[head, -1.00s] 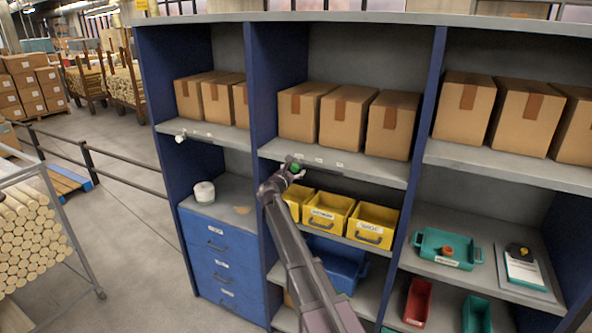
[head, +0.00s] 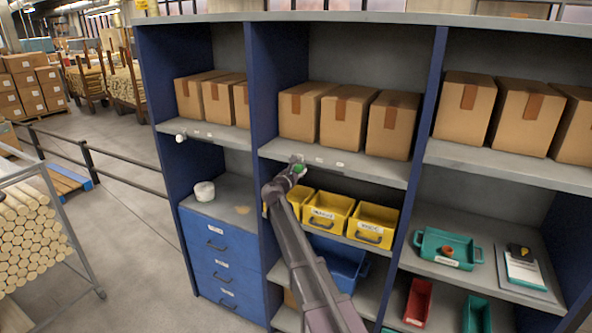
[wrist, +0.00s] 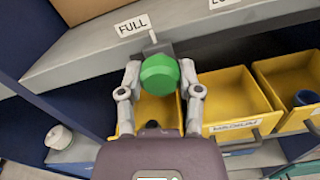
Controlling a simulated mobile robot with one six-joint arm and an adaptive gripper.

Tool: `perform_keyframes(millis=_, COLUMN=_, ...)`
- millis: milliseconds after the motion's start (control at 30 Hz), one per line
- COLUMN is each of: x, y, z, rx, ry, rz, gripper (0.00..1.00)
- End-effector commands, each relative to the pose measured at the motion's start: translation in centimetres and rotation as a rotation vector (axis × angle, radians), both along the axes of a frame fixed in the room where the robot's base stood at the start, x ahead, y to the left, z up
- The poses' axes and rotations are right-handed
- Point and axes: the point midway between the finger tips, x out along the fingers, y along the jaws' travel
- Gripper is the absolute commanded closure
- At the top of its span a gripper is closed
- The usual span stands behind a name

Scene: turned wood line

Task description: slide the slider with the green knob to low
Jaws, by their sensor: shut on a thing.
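The green knob (wrist: 160,76) sits at the front edge of the shelf in the wrist view, at the left part of a slot that runs right. The FULL label (wrist: 134,25) is just up and left of it. A second label (wrist: 225,3), cut off by the frame and starting "LO", is further right. My gripper (wrist: 159,82) is shut on the green knob, one finger on each side.
Yellow bins (head: 327,212) stand on the shelf just below and right of my gripper. Cardboard boxes (head: 345,118) stand on the shelf above. A blue upright panel (head: 262,100) is close on the left. A white knob (head: 181,138) is on the left bay's shelf edge.

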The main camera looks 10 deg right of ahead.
Motion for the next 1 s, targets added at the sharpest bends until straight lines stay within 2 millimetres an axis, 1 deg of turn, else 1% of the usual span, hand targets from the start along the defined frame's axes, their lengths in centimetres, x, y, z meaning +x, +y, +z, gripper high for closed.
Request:
perform_keyframes(millis=33, x=-0.9, y=-1.1, z=0.0, rx=-0.002, ry=-0.001, rz=-0.006, gripper=1.00)
perform_keyframes(millis=200, x=-2.9, y=-3.9, z=0.0, rx=-0.002, ry=-0.001, rz=-0.007, gripper=1.00)
perform_keyframes(millis=300, x=-3.6, y=-5.0, z=0.1, rx=-0.002, ry=-0.001, rz=-0.006, gripper=1.00)
perform_keyframes(millis=400, x=-3.9, y=-5.4, z=0.1, rx=-0.002, ry=-0.002, rz=-0.005, gripper=1.00)
perform_keyframes(millis=667, x=-3.7, y=-5.4, z=0.1, rx=-0.003, ry=-0.001, rz=-0.004, gripper=1.00)
perform_keyframes(millis=700, x=-3.7, y=-5.4, z=0.1, rx=-0.003, ry=-0.001, rz=-0.004, gripper=0.45)
perform_keyframes(millis=800, x=-3.7, y=-5.4, z=0.1, rx=-0.003, ry=-0.001, rz=-0.004, gripper=0.19)
perform_keyframes(millis=1000, x=-3.8, y=-5.4, z=0.0, rx=-0.002, ry=-0.001, rz=-0.004, gripper=0.19)
